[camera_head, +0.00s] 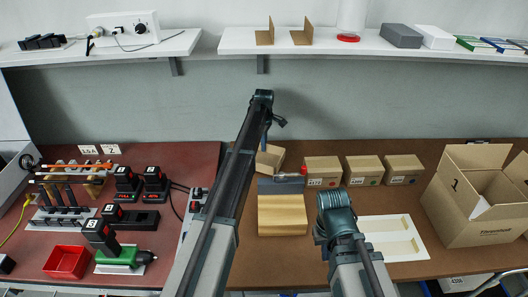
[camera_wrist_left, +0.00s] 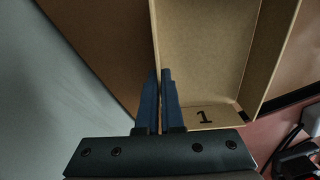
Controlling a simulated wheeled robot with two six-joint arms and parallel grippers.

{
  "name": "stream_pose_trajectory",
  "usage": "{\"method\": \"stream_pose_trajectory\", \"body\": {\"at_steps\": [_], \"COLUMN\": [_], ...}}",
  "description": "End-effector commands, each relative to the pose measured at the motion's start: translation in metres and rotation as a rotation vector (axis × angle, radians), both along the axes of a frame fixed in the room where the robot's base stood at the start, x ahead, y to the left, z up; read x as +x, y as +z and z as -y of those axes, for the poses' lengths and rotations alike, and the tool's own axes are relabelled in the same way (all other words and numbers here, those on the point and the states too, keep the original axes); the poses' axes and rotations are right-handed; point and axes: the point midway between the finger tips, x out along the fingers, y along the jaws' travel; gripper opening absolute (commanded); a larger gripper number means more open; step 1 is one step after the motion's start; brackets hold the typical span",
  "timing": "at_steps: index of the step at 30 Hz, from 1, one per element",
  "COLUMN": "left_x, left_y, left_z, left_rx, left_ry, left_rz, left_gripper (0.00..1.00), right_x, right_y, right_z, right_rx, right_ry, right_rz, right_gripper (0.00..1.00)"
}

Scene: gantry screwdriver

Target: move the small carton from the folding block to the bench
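The small carton (camera_head: 269,158) is an open brown box at the back of the brown bench (camera_head: 400,150), behind the folding block and slightly turned. I cannot tell whether the carton touches the bench. The wooden folding block (camera_head: 282,215) has nothing on its top. My right arm's wrist (camera_head: 336,212) is right of the block; its fingers are hidden.
Several closed small cartons (camera_head: 323,171) stand in a row to the right. A large open carton (camera_head: 478,205) and a white board (camera_head: 393,238) are at right. A red mat (camera_head: 180,160) with tools fills the left.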

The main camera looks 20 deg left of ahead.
Motion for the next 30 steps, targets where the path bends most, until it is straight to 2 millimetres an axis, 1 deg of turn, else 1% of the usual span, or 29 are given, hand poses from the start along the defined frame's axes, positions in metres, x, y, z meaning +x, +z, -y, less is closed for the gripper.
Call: {"method": "stream_pose_trajectory", "body": {"at_steps": [1,9,14,15,19,20,30], "left_x": [0.0000,0.0000,0.0000,-0.0001,0.0000,0.0000,0.0000], "left_y": [-0.0104,-0.0085,-0.0133,-0.0119,-0.0115,-0.0115,-0.0100], "left_z": [0.0000,0.0000,0.0000,0.0000,0.0000,0.0000,0.0000], "left_rx": [0.000,0.000,0.000,0.000,0.000,0.000,0.000], "left_ry": [0.000,0.000,0.000,0.000,0.000,0.000,0.000], "left_rz": [0.000,0.000,0.000,0.000,0.000,0.000,0.000], "left_gripper": [0.00,0.00,0.00,0.09,0.33,0.34,0.34], "right_x": [0.0000,0.0000,0.0000,0.0000,0.0000,0.0000,0.0000], "right_y": [-0.0105,-0.0086,-0.0134,-0.0119,-0.0116,-0.0116,-0.0100], "right_z": [0.0000,0.0000,0.0000,0.0000,0.0000,0.0000,0.0000], "right_rx": [0.000,0.000,0.000,0.000,0.000,0.000,0.000], "right_ry": [0.000,0.000,0.000,0.000,0.000,0.000,0.000], "right_rz": [0.000,0.000,0.000,0.000,0.000,0.000,0.000], "right_gripper": [0.00,0.00,0.00,0.00,0.00,0.00,0.00]}}
